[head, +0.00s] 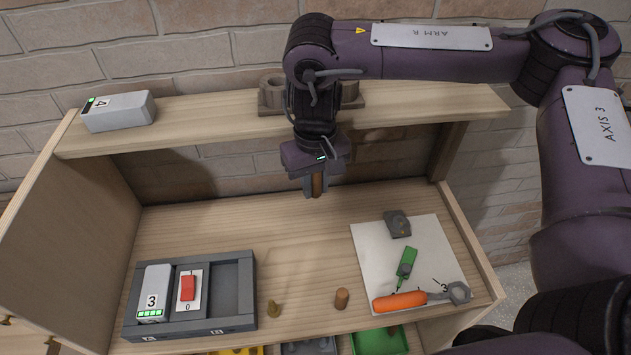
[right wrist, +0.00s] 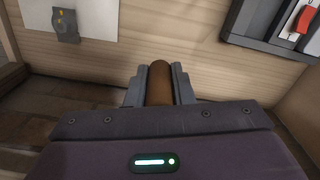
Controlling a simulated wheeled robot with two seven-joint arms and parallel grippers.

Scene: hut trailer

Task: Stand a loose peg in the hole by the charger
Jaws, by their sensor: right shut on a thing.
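My right gripper (head: 316,192) is shut on a brown peg (head: 317,184) and holds it above the worktop, below the upper shelf. In the right wrist view the peg (right wrist: 160,82) is clamped between the two fingers (right wrist: 160,90). A dark grey charger tray (head: 246,290) sits at the left of the worktop. I cannot make out an empty hole by the charger. My left gripper is not in view.
Another battery (head: 120,111) lies on the shelf (head: 215,118).

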